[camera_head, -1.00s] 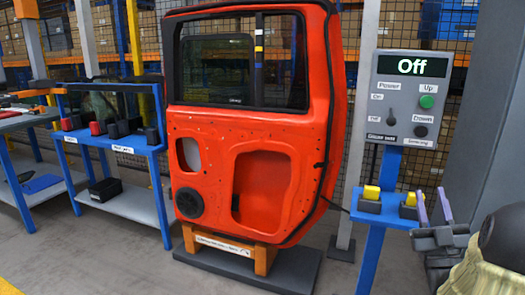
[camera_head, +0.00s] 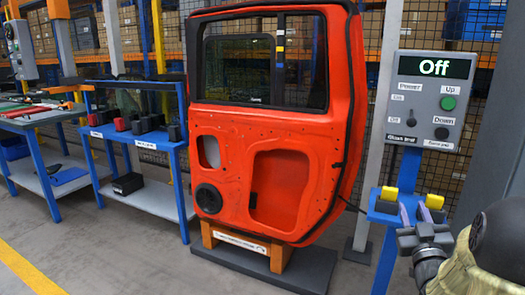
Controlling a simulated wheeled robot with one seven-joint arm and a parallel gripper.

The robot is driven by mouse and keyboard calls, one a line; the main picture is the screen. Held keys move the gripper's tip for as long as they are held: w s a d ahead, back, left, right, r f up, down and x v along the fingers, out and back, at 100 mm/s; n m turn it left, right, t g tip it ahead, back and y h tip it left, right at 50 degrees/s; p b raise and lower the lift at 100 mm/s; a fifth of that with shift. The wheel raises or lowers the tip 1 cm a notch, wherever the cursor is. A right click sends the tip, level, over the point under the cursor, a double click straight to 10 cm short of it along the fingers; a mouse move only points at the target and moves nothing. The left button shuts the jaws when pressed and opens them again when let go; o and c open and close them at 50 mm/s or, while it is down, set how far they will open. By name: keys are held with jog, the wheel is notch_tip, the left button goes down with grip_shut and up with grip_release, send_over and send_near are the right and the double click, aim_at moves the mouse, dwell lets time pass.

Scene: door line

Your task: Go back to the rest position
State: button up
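My gripper (camera_head: 414,213) is at the lower right, beside the blue stand with yellow-topped holders. Its two purple fingers point up and stand apart, with nothing seen between them. The fingers overlap the holders in the picture; I cannot tell whether they touch. The grey control box (camera_head: 431,101) stands above, with its display reading "Off", a green button and a black button. The red-orange car door (camera_head: 335,130) stands upright on its orange and grey base (camera_head: 310,270), left of my gripper.
A blue-framed table (camera_head: 180,146) with black and red blocks stands left of the door. Another workbench (camera_head: 45,120) with tools is at the far left. A grey pillar (camera_head: 492,160) rises at the right. The floor (camera_head: 130,255) in front is clear, with a yellow line.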

jog(key=s+a+f+m+g+y, duration=0.1)
jog(key=s+a+f+g, duration=0.2)
jog(key=a+f+g, duration=0.85)
jog(key=s+a+f+g+y, duration=0.1)
jog(key=s+a+f+g, duration=0.35)
jog(key=s, duration=0.35)
jog(key=s+a+f+g+y, duration=0.1)
jog(key=s+a+f+g, duration=0.2)
jog(key=s+a+f, duration=0.4)
jog(key=w+p+v, duration=0.3)
jog(key=p+v, duration=1.5)
jog(key=v, duration=0.1)
jog(key=w+d+r+p+v, duration=0.1)
jog(key=w+p+v, duration=0.3)
jog(key=p+v, duration=1.5)
jog(key=shift+d+r+p, duration=0.15)
jog(key=shift+r+p, duration=0.15)
jog(key=shift+r, duration=0.55)
